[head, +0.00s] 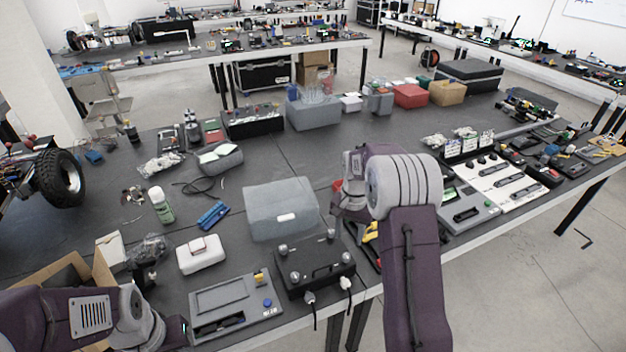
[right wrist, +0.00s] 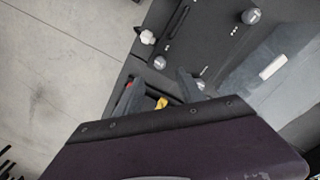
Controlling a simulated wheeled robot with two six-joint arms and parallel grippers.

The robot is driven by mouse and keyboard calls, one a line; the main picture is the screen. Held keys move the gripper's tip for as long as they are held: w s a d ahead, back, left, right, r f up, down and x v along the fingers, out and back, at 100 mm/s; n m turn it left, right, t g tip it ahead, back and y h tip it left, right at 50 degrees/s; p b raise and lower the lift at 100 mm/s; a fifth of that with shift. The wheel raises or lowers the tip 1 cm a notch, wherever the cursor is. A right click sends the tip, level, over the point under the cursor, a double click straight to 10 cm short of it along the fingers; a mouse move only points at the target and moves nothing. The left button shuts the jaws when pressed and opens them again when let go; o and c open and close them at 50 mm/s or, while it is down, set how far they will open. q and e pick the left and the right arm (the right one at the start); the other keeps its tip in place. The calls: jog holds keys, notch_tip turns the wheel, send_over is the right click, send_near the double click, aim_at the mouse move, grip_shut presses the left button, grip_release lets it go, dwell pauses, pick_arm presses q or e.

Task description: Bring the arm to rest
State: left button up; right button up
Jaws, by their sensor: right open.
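My right arm (head: 412,265) rises from the bottom of the head view and bends over the table's near edge. Its gripper (head: 350,208) points down behind the elbow, beside the grey box and the black device, partly hidden by my arm. In the right wrist view the two dark fingers of the right gripper (right wrist: 160,92) stand apart with nothing held between them. My left arm (head: 70,318) lies across the lower left corner of the head view. Its end is near the grey panel, and its fingers cannot be made out.
The black device (head: 315,262) with knobs, the grey box (head: 281,208) and yellow-handled tools (head: 371,232) are close to my right gripper. A grey panel (head: 235,303), a white case (head: 201,254) and an open carton (head: 62,272) lie near my left arm. The table's middle (head: 320,160) has free room.

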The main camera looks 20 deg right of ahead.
jog(key=s+a+r+n+t, duration=0.1)
jog(key=s+a+r+n, duration=0.2)
jog(key=s+a+r, duration=0.45)
jog(key=s+a+f+n, duration=0.3)
jog(key=s+f+n, duration=0.2)
jog(key=s, duration=0.5)
jog(key=shift+s+a+f, duration=0.2)
jog(key=shift+a+f, duration=0.2)
jog(key=shift+f, duration=0.45)
jog(key=shift+s, duration=0.1)
dwell(0.4)
